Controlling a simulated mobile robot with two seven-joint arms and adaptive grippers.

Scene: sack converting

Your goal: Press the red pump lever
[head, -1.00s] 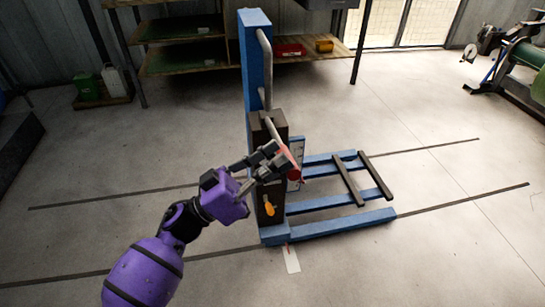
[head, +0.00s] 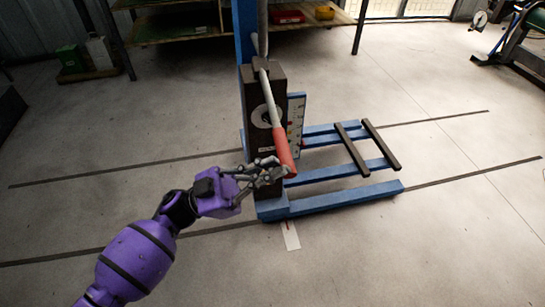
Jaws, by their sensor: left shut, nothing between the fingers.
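The pump lever is a grey rod with a red grip (head: 283,152), on the dark pump box (head: 259,112) of a blue lifter (head: 245,30). The lever slants down toward the front, its red end low on the box. My left gripper (head: 279,171), on a purple arm from the left, is shut and empty. Its fingertips are at the lower end of the red grip; I cannot tell whether they touch it. The lower front of the box is partly hidden behind the gripper. My right gripper is not in view.
The lifter's blue forks (head: 340,199) with two dark crossbars reach right over the floor. Shelves (head: 175,25) with a red bin (head: 288,17) stand behind. A green machine (head: 522,40) is at the far right. The floor on the right is clear.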

